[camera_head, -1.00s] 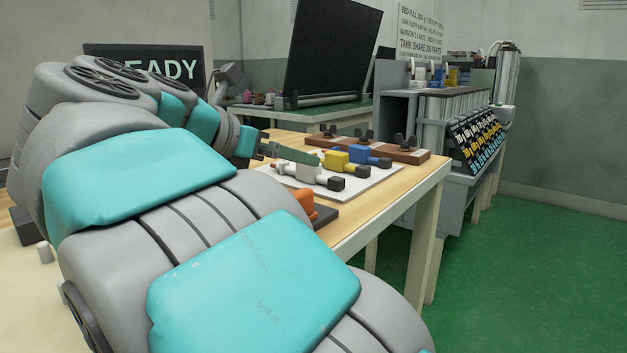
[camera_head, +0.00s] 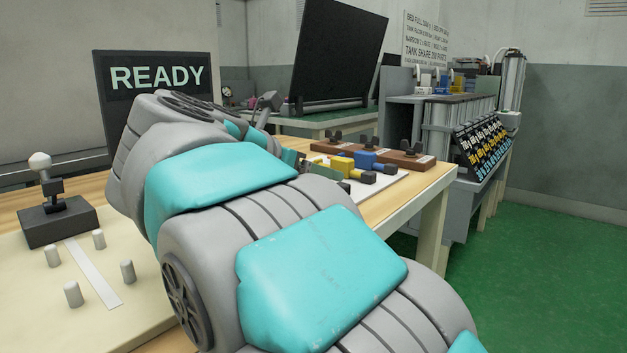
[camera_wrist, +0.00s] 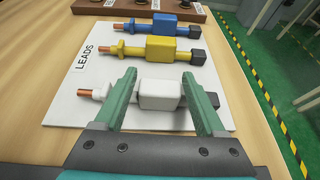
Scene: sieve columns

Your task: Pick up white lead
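The white lead (camera_wrist: 160,94) lies on the white board marked LEADS (camera_wrist: 62,110), with a copper tip at left and a dark end at right. In the wrist view my gripper (camera_wrist: 159,74) is open, its two green fingers on either side of the lead's white block. I cannot tell whether they touch it. The yellow lead (camera_wrist: 160,48) and the blue lead (camera_wrist: 158,26) lie beyond it on the same board. In the head view the yellow lead (camera_head: 342,165) and blue lead (camera_head: 366,159) show, while my arm hides most of the white lead.
A brown block with dark wing knobs (camera_head: 369,152) stands behind the board. At left are a dark block with a white-knobbed lever (camera_head: 57,222) and several grey pegs (camera_head: 99,239). A READY screen (camera_head: 155,80) stands behind. The table's right edge (camera_head: 440,172) is near the board.

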